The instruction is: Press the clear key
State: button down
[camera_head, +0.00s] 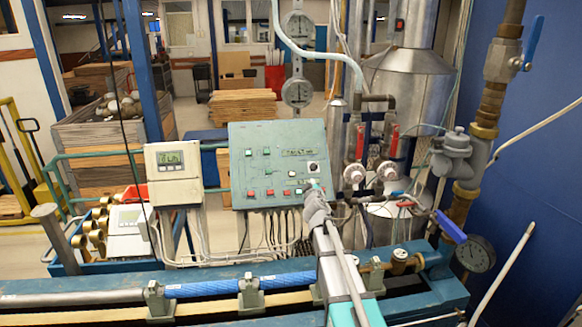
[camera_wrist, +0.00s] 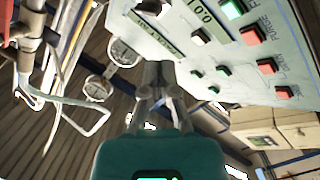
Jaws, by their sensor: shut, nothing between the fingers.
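The green-grey control panel (camera_head: 262,165) stands in the middle of the head view, with green, red and pale keys and a black knob (camera_head: 313,167). In the wrist view the panel (camera_wrist: 285,60) fills the upper right, turned over, with green keys (camera_wrist: 232,9), red keys (camera_wrist: 250,36) and small pale green keys (camera_wrist: 224,70). Labels are partly legible; I cannot tell which key is the clear key. My gripper (camera_head: 315,188) is shut and empty at the panel's lower right. Its fingertips (camera_wrist: 158,70) overlap the panel's edge in the wrist view; contact cannot be told.
A white meter box (camera_head: 174,175) with a display stands left of the panel. Red-handled valves and pipes (camera_head: 360,145) stand close on the right. Cables hang below the panel. A blue bench rail with a blue pipe (camera_head: 215,287) crosses the front. Two round gauges (camera_head: 297,92) are behind.

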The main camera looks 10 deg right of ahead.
aim_at(292, 174)
jog(key=w+a+r+n+t+y+p, duration=0.1)
jog(key=w+a+r+n+y+p, duration=0.1)
jog(key=w+a+r+n+y, duration=0.2)
jog(key=shift+a+r+n+y, duration=0.35)
jog(key=shift+r+n+y, duration=0.15)
jog(key=shift+r+n, duration=0.1)
jog(key=shift+w+f+b, duration=1.5)
jog(key=shift+w, duration=0.15)
jog(key=shift+w+f+b, duration=1.45)
jog(key=shift+w, duration=0.15)
jog(key=shift+w+f, duration=0.1)
jog(key=shift+w+f, duration=0.15)
jog(key=shift+w, duration=0.05)
